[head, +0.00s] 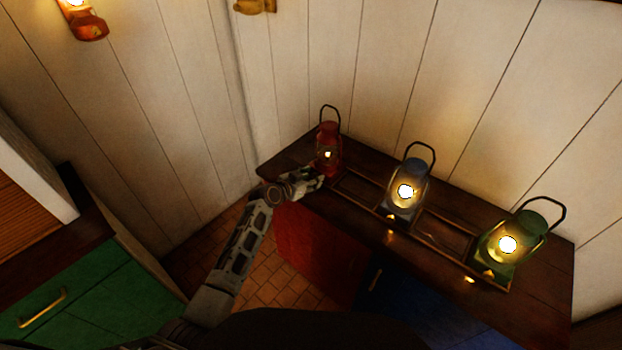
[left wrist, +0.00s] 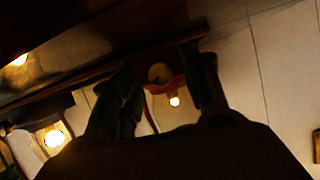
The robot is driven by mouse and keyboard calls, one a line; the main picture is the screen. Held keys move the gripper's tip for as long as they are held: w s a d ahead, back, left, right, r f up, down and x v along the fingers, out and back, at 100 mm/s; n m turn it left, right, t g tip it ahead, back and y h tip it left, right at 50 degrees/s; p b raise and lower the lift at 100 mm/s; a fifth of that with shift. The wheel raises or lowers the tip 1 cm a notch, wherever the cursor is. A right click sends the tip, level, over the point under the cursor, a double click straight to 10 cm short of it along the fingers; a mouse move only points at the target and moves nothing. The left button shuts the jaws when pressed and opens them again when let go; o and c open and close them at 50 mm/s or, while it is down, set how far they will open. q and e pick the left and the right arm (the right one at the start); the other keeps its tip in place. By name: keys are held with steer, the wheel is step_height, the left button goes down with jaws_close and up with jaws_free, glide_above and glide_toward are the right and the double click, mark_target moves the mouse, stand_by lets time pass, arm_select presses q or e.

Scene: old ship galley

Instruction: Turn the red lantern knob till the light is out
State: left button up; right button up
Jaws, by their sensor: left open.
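The red lantern (head: 329,140) stands upright at the left end of the dark wooden counter, its handle raised. Its flame is lit, with a smaller glow than the other two lanterns. My left gripper (head: 317,181) is at the foot of the red lantern, on its front side. In the left wrist view the open fingers (left wrist: 160,66) stand either side of a round brass-coloured knob (left wrist: 159,73), with the red base and small glow (left wrist: 174,101) behind it. I cannot tell whether the fingers touch the knob. My right gripper is out of view.
A blue-grey lantern (head: 408,183) and a green lantern (head: 512,240), both brightly lit, stand farther right along the counter (head: 548,285). A wooden rail frame surrounds the lantern places. White plank walls close off the back; a green cabinet (head: 95,300) is at lower left.

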arm_select(q)
steer(key=shift+c, duration=0.2)
jaws_close()
steer(key=shift+w, duration=0.1)
